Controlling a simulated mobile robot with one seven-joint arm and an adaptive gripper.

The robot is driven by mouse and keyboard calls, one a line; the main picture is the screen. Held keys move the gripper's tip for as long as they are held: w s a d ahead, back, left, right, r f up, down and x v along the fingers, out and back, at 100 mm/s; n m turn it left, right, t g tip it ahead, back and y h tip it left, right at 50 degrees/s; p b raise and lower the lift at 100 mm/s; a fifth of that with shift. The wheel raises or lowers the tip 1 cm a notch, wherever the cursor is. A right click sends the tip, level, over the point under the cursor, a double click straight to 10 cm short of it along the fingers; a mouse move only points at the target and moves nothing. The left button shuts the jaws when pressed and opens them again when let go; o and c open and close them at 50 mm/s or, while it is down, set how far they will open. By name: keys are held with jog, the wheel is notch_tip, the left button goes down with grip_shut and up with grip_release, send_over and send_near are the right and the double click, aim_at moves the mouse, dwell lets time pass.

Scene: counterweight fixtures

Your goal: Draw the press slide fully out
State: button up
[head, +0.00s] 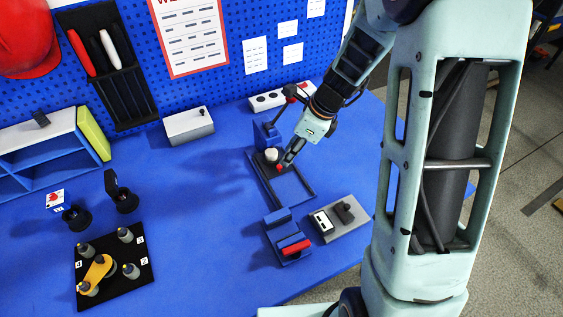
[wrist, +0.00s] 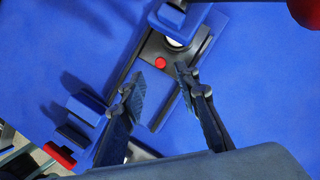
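The press fixture is a long dark frame (head: 302,184) on the blue table, with a blue upright block (head: 266,135) at its back end. The dark press slide (wrist: 149,48) sits at that end, with a pale round piece and a small red knob (head: 279,168) on it. The knob also shows in the wrist view (wrist: 160,62). My gripper (head: 287,161) is low over the slide, close to the knob. In the wrist view, its two fingers (wrist: 160,76) are apart, with the knob just beyond and between the tips. I cannot tell whether they touch it.
A blue block with a red handle (head: 295,247) stands at the front of the frame. A grey box with a switch (head: 341,217) lies to its right. A black tray with pegs (head: 113,268) and a white box (head: 188,125) are left. The table's middle left is clear.

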aim_at(280, 166)
jog(key=x, duration=0.5)
jog(key=shift+a+f, duration=0.1)
jog(key=shift+f, duration=0.15)
grip_shut()
